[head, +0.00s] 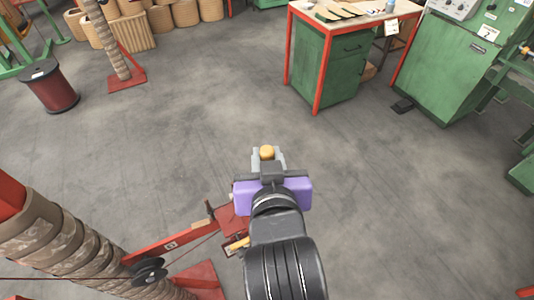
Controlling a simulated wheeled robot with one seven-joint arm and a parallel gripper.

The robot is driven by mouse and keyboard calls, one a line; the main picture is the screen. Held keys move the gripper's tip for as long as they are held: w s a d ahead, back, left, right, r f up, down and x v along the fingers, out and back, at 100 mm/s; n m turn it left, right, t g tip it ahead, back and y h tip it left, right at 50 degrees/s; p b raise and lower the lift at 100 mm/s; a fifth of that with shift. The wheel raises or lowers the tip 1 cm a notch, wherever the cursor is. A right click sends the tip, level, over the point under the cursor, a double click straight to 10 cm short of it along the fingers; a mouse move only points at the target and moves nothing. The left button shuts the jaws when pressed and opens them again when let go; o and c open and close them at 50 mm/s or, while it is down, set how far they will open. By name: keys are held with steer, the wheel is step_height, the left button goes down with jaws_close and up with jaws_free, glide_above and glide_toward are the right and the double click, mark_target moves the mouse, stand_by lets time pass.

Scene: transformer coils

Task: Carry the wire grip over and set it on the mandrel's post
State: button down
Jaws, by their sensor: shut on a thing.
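My gripper (268,165) is in the lower middle of the head view, past my purple wrist part. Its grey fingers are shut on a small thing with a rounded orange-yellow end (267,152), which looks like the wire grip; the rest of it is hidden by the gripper. A large mandrel wrapped in brown paper (60,240) leans in at the lower left. Beside it a red arm (170,245) carries a short dark post (209,211), left of my gripper and apart from it. I cannot tell whether this is the mandrel's post.
A dark red drum (52,90) and another wrapped column (108,40) on a red base stand at the upper left. A green workbench (325,65) and green machine (455,60) stand at the upper right. The grey floor between is clear.

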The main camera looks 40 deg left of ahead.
steer(key=shift+n+g+y+b, duration=0.6)
steer(key=shift+n+g+y, duration=1)
steer(key=shift+n+g, duration=0.55)
